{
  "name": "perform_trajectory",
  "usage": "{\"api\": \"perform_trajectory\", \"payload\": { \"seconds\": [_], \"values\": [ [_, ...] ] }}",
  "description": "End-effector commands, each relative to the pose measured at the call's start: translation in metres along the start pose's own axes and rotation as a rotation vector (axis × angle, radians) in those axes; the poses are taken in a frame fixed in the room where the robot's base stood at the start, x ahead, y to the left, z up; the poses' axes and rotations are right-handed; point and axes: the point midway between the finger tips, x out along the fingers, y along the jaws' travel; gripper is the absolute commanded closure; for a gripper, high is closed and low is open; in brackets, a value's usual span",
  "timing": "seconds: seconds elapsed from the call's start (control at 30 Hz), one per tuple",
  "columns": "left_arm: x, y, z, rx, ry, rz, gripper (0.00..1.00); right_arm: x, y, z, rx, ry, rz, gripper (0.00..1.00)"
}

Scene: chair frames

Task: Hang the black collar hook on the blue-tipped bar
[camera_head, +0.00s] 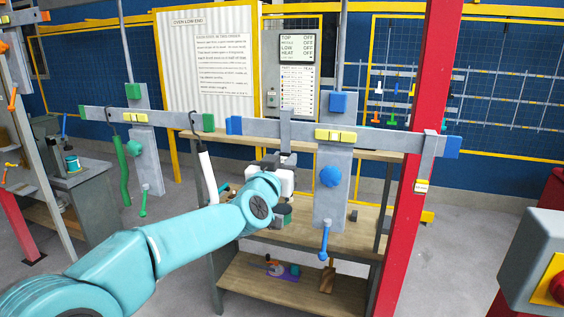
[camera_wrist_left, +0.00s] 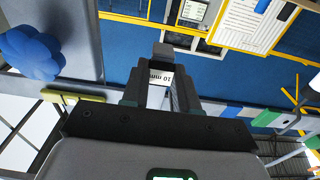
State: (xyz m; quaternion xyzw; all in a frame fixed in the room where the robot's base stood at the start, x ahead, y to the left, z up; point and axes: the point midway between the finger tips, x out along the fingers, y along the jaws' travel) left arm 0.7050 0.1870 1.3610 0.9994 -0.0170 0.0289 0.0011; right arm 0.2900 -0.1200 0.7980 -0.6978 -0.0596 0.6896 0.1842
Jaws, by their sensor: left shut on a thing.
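The blue-tipped bar (camera_head: 380,139) runs across the head view, with a blue block at each end. A grey hook (camera_head: 285,126) crosses the front of this bar near its left end, with its top just above the bar's upper edge. A dark part shows at its lower end. My left gripper (camera_head: 283,163) is just below the bar, shut on this hook. In the left wrist view the gripper (camera_wrist_left: 165,88) encloses a piece with a white "10 mm" label. I cannot tell whether the hook bears on the bar. My right gripper is not in view.
A green-tipped bar (camera_head: 165,119) on the left carries a green-handled hook (camera_head: 122,170) and a white-handled hook (camera_head: 207,175). A grey hook with a yellow tag (camera_head: 423,170) hangs at the right. A red post (camera_head: 410,200) and wooden shelves (camera_head: 320,235) stand nearby.

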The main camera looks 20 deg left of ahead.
Motion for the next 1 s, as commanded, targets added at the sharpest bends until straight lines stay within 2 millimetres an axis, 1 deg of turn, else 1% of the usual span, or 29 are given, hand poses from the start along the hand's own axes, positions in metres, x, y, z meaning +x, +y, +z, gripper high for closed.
{"api": "perform_trajectory", "payload": {
  "seconds": [0.47, 1.0],
  "values": [
    [0.001, 0.000, 0.000, 0.000, 0.001, 0.000, 1.00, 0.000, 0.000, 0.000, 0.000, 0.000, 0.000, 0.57],
    [0.001, 0.000, 0.011, 0.000, 0.000, 0.000, 1.00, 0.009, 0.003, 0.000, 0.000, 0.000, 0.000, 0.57]
  ]
}}
